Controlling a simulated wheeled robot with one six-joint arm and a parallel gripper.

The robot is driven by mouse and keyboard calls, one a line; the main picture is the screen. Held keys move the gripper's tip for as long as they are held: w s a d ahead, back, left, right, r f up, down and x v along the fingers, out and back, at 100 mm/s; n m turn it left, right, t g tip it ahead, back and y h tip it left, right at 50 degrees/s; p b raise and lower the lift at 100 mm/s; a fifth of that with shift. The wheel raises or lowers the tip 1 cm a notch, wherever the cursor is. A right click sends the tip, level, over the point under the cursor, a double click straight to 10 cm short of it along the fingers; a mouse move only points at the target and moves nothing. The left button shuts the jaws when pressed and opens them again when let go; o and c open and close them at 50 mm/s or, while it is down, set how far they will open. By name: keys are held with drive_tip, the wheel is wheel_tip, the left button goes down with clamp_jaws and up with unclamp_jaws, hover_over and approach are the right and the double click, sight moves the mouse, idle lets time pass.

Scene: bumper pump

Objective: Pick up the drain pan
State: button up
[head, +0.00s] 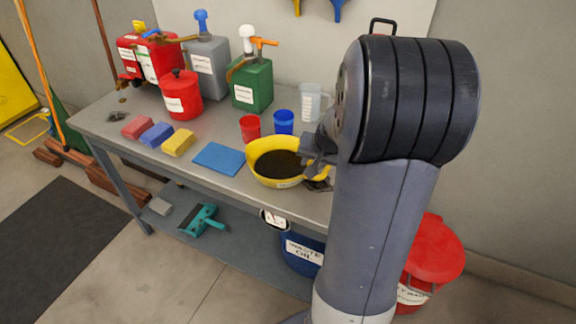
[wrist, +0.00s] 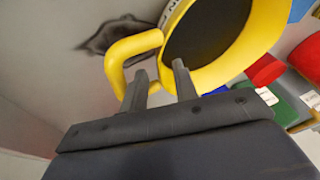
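The drain pan is a yellow round pan (head: 262,176) with dark liquid inside, sitting on the grey workbench. In the wrist view its yellow rim (wrist: 258,42) and loop handle (wrist: 118,62) are close in front of my gripper. My gripper (wrist: 160,82) has its two fingers apart, with one finger overlapping the handle loop and the other near the pan's rim. I cannot tell whether either finger touches the handle. In the head view my gripper (head: 318,168) is at the pan's right side, and my arm hides part of that area.
On the workbench (head: 215,128), a blue cloth (head: 219,159) lies left of the pan. A red cup (head: 250,128) and blue cup (head: 284,122) stand behind it, beside a clear jug (head: 311,101). Several sponges and pump cans are further left. A dark stain (wrist: 112,34) shows near the handle.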

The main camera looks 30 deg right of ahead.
drive_tip(key=shift+x, duration=1.45)
clamp_jaws()
